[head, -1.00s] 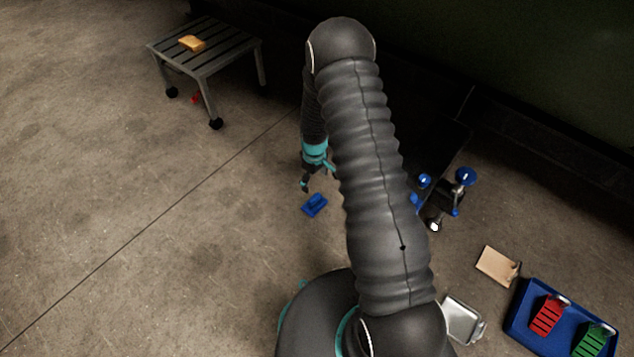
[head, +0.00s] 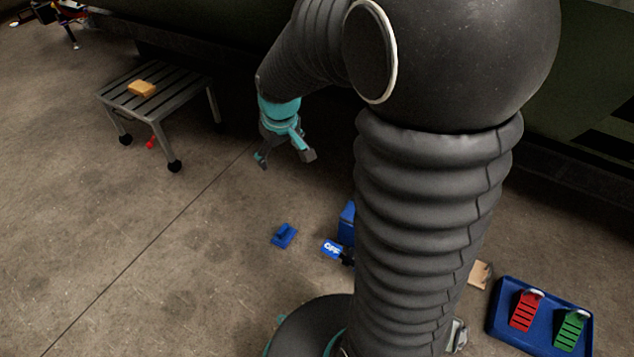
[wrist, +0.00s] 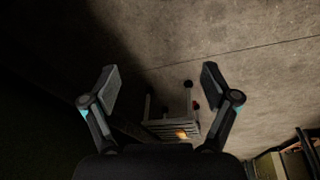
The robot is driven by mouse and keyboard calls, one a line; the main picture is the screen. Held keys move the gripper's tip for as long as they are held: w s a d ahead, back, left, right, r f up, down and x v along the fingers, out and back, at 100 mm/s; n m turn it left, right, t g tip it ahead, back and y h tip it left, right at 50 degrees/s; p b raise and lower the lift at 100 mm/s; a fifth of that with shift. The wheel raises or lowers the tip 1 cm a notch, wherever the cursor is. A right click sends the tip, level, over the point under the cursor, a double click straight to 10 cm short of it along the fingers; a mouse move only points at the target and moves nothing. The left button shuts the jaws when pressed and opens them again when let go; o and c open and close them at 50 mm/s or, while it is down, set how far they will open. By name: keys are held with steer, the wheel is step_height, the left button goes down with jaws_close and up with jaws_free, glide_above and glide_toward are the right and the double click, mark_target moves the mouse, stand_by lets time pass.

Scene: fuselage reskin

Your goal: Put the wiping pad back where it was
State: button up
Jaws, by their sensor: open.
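My gripper (head: 285,158) is open and empty, raised in the air above the floor. The wrist view shows its two fingers (wrist: 160,78) spread apart with nothing between them. A yellow-orange pad (head: 142,88) lies on top of the grey slatted stool (head: 170,102), left of my gripper; it also shows small in the wrist view (wrist: 182,134). A blue block with a raised handle (head: 284,235) lies on the floor below and apart from my gripper. I cannot tell for certain which of these is the wiping pad.
A blue tray (head: 545,325) holds a red (head: 525,312) and a green (head: 570,330) item at lower right. A tan piece (head: 481,273) is partly hidden by my arm. A blue box (head: 347,222) stands near the column. A dark green wall runs behind. Floor at left is open.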

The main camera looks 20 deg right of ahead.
steer(key=s+r+m+t, duration=0.1)
steer(key=s+r, duration=0.5)
steer(key=s, duration=0.4)
steer(key=s+r+m+t, duration=0.1)
steer(key=s+r, duration=0.4)
steer(key=s, duration=0.6)
steer(key=shift+s+a+r+m+t, duration=0.15)
steer(key=shift+s+r+m+t, duration=0.2)
steer(key=shift+m, duration=0.35)
steer(key=shift+w, duration=0.15)
